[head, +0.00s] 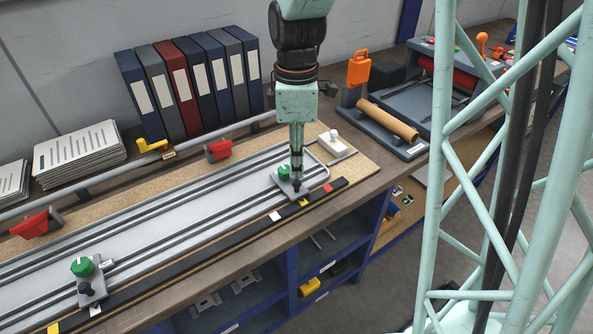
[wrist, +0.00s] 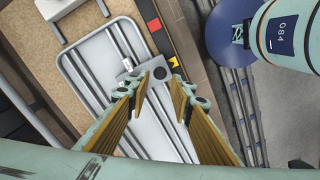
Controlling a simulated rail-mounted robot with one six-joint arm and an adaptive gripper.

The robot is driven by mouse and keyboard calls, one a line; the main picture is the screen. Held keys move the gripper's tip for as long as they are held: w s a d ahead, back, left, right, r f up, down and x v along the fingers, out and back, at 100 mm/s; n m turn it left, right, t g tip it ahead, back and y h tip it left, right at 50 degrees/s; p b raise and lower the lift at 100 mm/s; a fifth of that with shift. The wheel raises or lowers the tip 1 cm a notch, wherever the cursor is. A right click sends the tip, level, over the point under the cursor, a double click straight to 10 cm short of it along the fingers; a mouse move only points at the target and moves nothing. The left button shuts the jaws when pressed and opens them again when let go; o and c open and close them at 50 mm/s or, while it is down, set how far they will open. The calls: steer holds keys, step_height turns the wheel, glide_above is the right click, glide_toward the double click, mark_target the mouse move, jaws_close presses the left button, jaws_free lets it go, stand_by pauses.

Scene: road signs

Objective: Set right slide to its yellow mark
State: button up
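The right slide (head: 290,189) is a grey block with a green knob (head: 284,172) and a small black knob, on the rails of the pale track panel (head: 170,220). It stands beside the yellow mark (head: 303,202) on the black strip; exact alignment is unclear. In the wrist view, the slide (wrist: 158,86) lies close to the yellow mark (wrist: 173,62), with the red mark (wrist: 154,25) further along. My gripper (head: 297,177) points down just over the slide. In the wrist view its fingertips (wrist: 160,82) are apart, with a gap between them; contact with the slide cannot be seen.
The left slide (head: 90,286) with its green knob sits at the near left of the panel. Red clamps (head: 218,150) and a pipe with a yellow handle (head: 151,146) run behind.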

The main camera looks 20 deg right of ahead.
steer(key=shift+r, duration=2.2)
steer(key=s+r+m+t, duration=0.2)
steer(key=s+r+m, duration=0.5)
steer(key=s, duration=0.7)
steer(key=s+r+m+t, duration=0.2)
steer(key=s+r+m, duration=0.5)
steer(key=s+r, duration=0.3)
steer(key=shift+s+r, duration=0.15)
steer(key=shift+s, duration=1.95)
steer(key=shift+o, duration=0.9)
